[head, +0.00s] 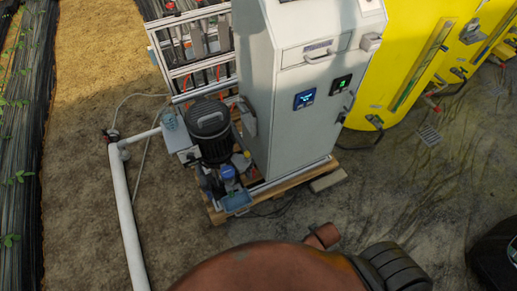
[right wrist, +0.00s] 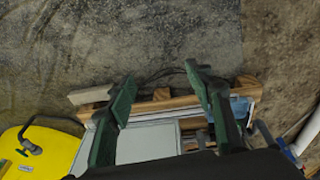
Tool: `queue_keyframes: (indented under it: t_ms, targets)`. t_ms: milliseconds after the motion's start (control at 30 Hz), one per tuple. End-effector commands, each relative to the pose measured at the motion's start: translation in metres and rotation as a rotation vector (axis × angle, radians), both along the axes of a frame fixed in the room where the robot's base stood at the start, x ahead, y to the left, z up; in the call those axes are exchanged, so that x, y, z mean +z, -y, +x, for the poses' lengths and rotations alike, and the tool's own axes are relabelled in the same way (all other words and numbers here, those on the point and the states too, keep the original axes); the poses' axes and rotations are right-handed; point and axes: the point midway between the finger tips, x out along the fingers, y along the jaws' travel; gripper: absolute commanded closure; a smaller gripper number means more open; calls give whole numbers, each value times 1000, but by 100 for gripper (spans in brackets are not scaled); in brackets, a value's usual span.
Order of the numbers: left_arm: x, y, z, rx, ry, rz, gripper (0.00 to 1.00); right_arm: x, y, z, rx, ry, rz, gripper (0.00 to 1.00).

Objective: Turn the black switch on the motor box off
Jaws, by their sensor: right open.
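The dark motor (head: 210,135) stands upright on the skid, left of the tall grey cabinet (head: 290,110). The cabinet shows as a pale grey surface (right wrist: 150,143) beyond and between the fingers. My right gripper does not show in the head view. My left gripper is in neither view.
The cabinet carries two small displays (head: 305,99) and a handle. Yellow tanks (head: 405,60) stand at the right. A white pipe (head: 122,200) runs along the left. A wooden pallet (head: 295,181) lies under the skid. The ground in front is mostly clear.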

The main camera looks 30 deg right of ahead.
Motion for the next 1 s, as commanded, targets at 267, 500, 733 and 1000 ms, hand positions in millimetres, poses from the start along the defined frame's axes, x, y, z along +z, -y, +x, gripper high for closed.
queue_keyframes:
  t_ms: [267,500,733,1000]
  targets:
    - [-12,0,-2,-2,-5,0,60,62,-1,26,69,61,-38,52]
    - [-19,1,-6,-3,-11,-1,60,102,-24,112,378,217,-190,52]
    - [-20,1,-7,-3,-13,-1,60,121,-63,201,720,364,-391,52]
    - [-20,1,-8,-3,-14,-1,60,167,-166,328,1300,583,-826,52]
